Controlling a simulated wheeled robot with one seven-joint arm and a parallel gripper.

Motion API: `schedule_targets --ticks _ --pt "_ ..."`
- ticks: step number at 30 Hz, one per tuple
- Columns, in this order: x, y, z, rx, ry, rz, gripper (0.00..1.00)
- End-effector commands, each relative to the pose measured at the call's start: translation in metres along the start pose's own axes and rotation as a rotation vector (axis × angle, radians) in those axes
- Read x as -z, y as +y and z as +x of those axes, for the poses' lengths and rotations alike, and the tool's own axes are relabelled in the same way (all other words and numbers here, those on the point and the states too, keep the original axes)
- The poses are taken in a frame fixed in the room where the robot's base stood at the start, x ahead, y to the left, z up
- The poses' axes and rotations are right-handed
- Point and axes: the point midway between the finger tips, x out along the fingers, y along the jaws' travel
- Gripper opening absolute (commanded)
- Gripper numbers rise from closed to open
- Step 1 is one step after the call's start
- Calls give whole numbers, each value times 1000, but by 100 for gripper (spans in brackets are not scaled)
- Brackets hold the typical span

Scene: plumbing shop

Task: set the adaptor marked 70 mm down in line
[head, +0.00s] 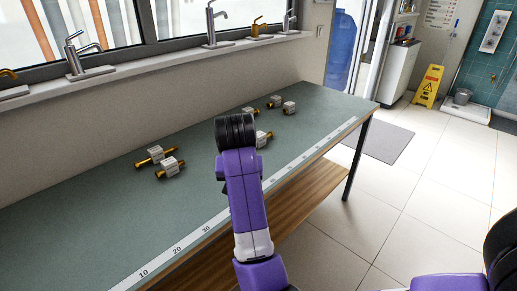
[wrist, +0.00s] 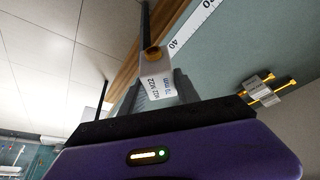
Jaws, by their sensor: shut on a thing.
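My gripper (wrist: 158,90) is shut on a brass adaptor (wrist: 152,53) with a white label wrapped round it. One brass end points away from the gripper. The adaptor shows against the table's front edge, close to the ruler strip (wrist: 190,30); its height above the table is unclear. In the head view my arm hides the gripper and the held adaptor. The ruler strip (head: 205,235) runs along the table's front edge.
Two labelled adaptors (head: 155,156) lie close together on the left of the green table (head: 90,215); a pair (wrist: 268,92) also shows in the wrist view. Several more (head: 289,107) lie farther along, one (head: 264,138) beside my arm. The table's front left is clear.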

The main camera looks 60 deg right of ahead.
Motion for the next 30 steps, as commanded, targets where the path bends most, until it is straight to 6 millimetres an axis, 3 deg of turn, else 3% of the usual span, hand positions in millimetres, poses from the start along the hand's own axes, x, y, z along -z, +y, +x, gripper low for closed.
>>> schedule_targets --ticks 1,9,15,23,30 --pt "-24 -9 5 22 -1 -74 0" --pt "-148 -69 29 197 -5 -494 0" --pt "-219 -106 42 303 -4 -735 0" --pt "-275 -135 53 385 -2 -928 0" --pt "-270 -134 52 380 1 -913 0"
